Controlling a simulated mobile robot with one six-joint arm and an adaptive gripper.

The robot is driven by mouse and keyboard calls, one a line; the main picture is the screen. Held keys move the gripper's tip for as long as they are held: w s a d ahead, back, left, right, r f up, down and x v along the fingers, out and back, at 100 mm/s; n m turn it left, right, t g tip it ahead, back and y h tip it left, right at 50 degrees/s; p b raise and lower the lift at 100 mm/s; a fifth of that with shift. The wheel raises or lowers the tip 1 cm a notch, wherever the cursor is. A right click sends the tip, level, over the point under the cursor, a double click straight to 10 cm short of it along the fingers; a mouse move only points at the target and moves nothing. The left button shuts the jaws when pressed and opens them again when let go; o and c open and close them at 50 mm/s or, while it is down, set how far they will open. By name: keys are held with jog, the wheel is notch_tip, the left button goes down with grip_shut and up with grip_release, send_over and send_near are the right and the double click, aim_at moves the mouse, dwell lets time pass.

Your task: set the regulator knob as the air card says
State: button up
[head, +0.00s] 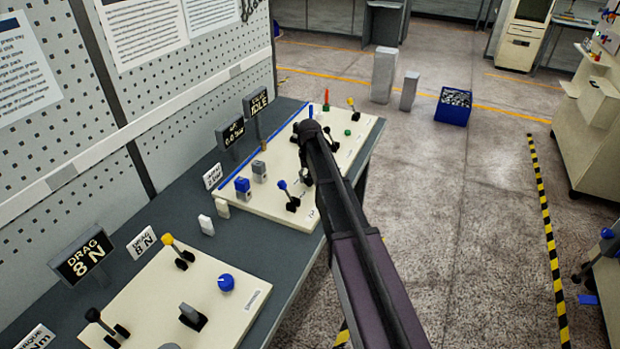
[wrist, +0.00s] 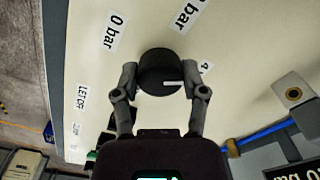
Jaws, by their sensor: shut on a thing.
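The regulator knob (wrist: 158,68) is round and black with a white pointer line, seen in the wrist view on a cream panel (wrist: 215,50). The pointer line points to the right in the picture. My gripper (wrist: 160,86) is shut on the knob, one finger on each side. In the head view my arm hides the knob. A small white card (head: 213,177) stands at the panel's near left corner, too small to read.
Dark displays (head: 230,132) stand behind the panel, one reading IDLE (head: 258,103). A nearer panel (head: 235,305) carries a blue knob (head: 226,282) and levers.

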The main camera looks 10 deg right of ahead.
jog(key=n, duration=0.5)
jog(key=shift+s+n, duration=0.1)
jog(key=shift+n, duration=0.2)
jog(key=n, duration=0.5)
jog(key=shift+n, duration=0.3)
jog(key=o, duration=1.1)
jog(key=shift+o, duration=0.2)
